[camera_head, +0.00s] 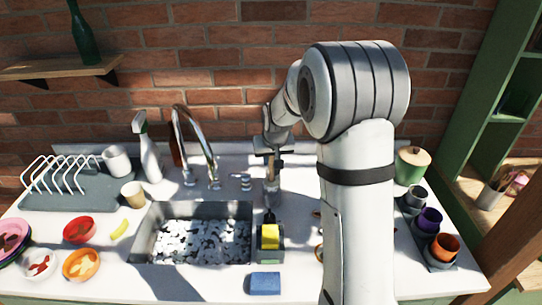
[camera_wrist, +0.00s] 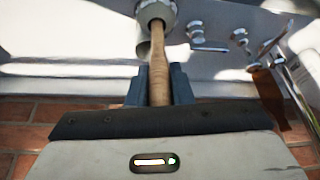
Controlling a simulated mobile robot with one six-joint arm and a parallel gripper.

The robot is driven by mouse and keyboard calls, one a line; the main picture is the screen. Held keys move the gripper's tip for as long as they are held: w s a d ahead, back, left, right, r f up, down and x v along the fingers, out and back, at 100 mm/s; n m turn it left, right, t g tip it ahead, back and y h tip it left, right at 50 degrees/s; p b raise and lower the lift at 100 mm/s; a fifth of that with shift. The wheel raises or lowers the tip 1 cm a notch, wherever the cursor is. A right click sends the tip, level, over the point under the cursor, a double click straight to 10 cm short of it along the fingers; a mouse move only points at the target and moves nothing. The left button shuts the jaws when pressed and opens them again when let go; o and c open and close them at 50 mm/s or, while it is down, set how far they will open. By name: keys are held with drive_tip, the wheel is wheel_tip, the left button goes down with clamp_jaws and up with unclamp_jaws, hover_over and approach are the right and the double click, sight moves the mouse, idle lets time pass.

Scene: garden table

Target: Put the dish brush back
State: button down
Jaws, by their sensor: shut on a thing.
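My gripper (camera_head: 271,157) is above the counter behind the sink, to the right of the tap. In the wrist view its two dark fingers (camera_wrist: 158,82) are shut on the wooden handle of the dish brush (camera_wrist: 158,50). The handle runs from between the fingers to a pale grey round piece (camera_wrist: 156,10) at the top edge. I cannot tell whether that piece is the brush head or a cup around it. In the head view a grey cylindrical shape (camera_head: 271,190) shows right below the gripper.
A dark caddy (camera_head: 270,256) with a yellow sponge (camera_head: 270,236) stands right of the sink (camera_head: 145,232). A blue sponge (camera_head: 265,283) lies in front. The tap (camera_head: 207,150) and a spray bottle (camera_head: 149,157) stand left of my gripper. Cups (camera_head: 444,246) stand right.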

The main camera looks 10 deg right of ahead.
sight(272, 168)
drive_tip(key=shift+f+b, duration=0.85)
drive_tip(key=shift+f, duration=1.15)
drive_tip(key=shift+b, duration=0.45)
drive_tip(key=shift+f+b, duration=0.55)
drive_tip(key=shift+f, duration=0.1)
drive_tip(key=c, duration=1.6)
unclamp_jaws()
drive_tip(key=shift+o, duration=0.2)
drive_tip(key=shift+r, duration=0.15)
drive_tip(key=p+v, duration=0.4)
drive_tip(key=v, duration=0.7)
drive_tip(key=shift+p, duration=0.3)
